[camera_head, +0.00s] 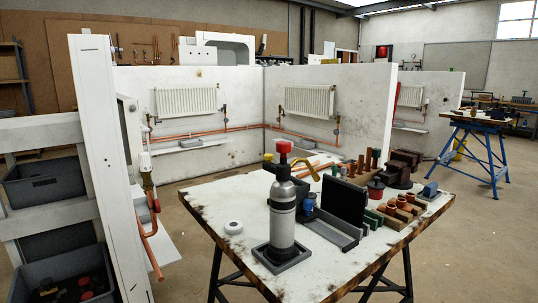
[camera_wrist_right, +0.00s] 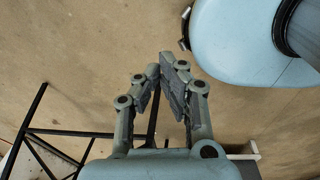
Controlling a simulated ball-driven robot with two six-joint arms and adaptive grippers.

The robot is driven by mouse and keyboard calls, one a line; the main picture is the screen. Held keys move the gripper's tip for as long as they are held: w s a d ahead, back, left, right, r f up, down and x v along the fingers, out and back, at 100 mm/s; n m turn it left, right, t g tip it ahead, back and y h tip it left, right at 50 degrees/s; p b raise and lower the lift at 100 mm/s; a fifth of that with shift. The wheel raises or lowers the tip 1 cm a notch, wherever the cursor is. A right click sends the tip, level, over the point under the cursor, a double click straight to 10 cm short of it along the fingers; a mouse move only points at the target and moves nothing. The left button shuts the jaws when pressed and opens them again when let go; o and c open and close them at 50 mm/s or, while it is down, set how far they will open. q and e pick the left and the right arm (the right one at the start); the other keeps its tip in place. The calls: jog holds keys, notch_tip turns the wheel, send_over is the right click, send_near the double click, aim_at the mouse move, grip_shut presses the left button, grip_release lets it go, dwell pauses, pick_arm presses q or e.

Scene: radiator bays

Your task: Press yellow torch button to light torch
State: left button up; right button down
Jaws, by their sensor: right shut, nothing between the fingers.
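The torch (camera_head: 282,215) stands upright in a dark square base on the worn white worktable, with a grey cylinder. A red knob (camera_head: 284,146) tops it, and a curved brass-coloured nozzle (camera_head: 311,165) points right. A small yellow button (camera_head: 268,157) shows at the left of its head. I see no flame at the nozzle. My right gripper (camera_wrist_right: 162,70) shows in the right wrist view with its fingers shut and empty, above bare floor and apart from the torch. Neither gripper shows in the head view.
White bay walls with radiators (camera_head: 186,101) stand behind. A post and shelf with grey bins (camera_head: 45,185) stand at left. Table legs (camera_wrist_right: 35,110) show in the wrist view.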

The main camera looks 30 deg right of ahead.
jog(key=w+r+t+p, duration=0.1)
jog(key=w+r+p, duration=0.8)
jog(key=w+r, duration=0.8)
jog(key=w+a+r+n+t+p, duration=0.1)
jog(key=w+r+p, duration=0.3)
jog(key=r, duration=1)
jog(key=w+a+r+t+p, duration=0.1)
jog(key=w+r+p, duration=0.35)
jog(key=r, duration=0.95)
jog(key=w+a+r+n+t+p, duration=0.1)
jog(key=w+r+p, duration=0.25)
jog(key=r, duration=1.05)
jog(key=w+d+r+n+t+y, duration=0.1)
jog(key=w+r, duration=0.4)
jog(key=w, duration=0.5)
jog(key=w+d+r+n+t+y+p, duration=0.1)
jog(key=w+d+r, duration=0.3)
jog(key=w, duration=0.7)
jog(key=w+d+r+n+t+y+p, duration=0.1)
jog(key=w+r, duration=0.4)
jog(key=w, duration=0.5)
jog(key=shift+w+d+r+n+t, duration=0.35)
jog(key=shift+d+n+t, duration=0.15)
jog(key=shift+d+n, duration=0.4)
jog(key=shift+a+f, duration=0.1)
jog(key=shift+f, duration=0.05)
